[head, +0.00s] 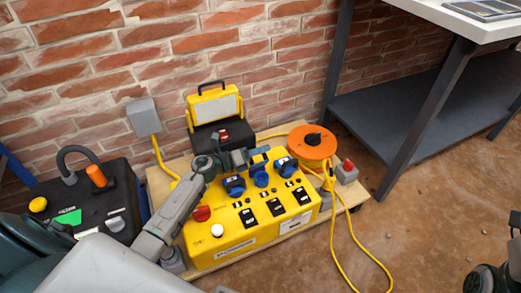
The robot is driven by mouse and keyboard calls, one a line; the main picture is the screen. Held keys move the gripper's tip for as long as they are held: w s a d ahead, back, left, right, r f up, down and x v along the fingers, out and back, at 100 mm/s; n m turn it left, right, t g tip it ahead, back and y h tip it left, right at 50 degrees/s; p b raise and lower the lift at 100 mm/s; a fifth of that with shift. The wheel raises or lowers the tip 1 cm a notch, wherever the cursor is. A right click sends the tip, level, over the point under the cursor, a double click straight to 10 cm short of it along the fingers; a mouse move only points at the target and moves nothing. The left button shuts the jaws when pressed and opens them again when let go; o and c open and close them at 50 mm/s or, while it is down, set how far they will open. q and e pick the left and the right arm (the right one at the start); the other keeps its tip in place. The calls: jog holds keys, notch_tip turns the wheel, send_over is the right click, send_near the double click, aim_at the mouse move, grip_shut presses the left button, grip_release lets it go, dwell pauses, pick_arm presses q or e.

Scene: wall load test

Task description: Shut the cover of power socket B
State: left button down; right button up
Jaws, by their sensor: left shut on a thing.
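A yellow power box (232,240) with a sloped front sits on a wooden board. Three blue sockets stand in a row along its upper part: a left one (235,187), a middle one (260,178) and a right one (286,165). The middle socket appears to have its blue cover (259,153) raised; the letters are too small to read. My left gripper (246,158) is just behind and above the left and middle sockets. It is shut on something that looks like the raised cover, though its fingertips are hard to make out. My right gripper's jaws are not visible.
An orange cable reel (313,142) and a small grey box with a red top (346,172) stand at right. A yellow work lamp (215,106) stands behind. A black unit (85,205) is at left. A yellow cable (342,255) crosses the floor. A metal bench (400,120) stands right.

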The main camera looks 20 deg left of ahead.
pick_arm(q)
jog(key=shift+f, duration=0.1)
jog(key=c, duration=1.4)
grip_release()
jog(key=p+v, duration=0.2)
jog(key=v, duration=0.9)
jog(key=shift+c, duration=0.5)
